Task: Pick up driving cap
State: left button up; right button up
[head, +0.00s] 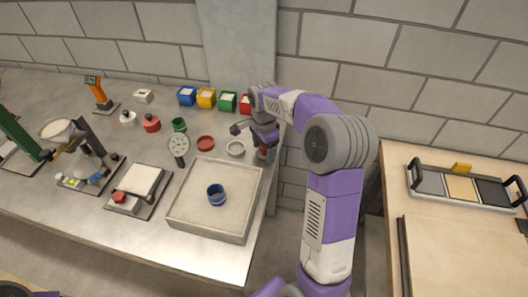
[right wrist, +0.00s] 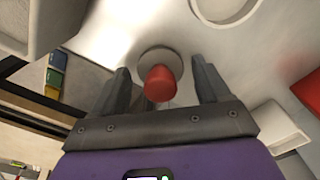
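A red rounded knob (right wrist: 160,84) stands on a round grey disc (right wrist: 154,57) in the right wrist view; this looks like the driving cap. In the head view a small red part of it (head: 263,152) shows just below my right gripper (head: 257,140), near the right end of the steel bench. In the right wrist view my right gripper (right wrist: 162,78) is open, with one finger on each side of the knob. Gaps show between the knob and both fingers. My left gripper is not in view.
The sand tray (head: 178,224) with a blue ring (head: 216,194) is in front. A white-grey ring (head: 236,149) and red dish (head: 205,143) lie left of the gripper. Coloured bins (head: 206,98) stand behind. A gap separates the bench from the wooden table (head: 455,250).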

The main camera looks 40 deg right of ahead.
jog(key=c, duration=0.8)
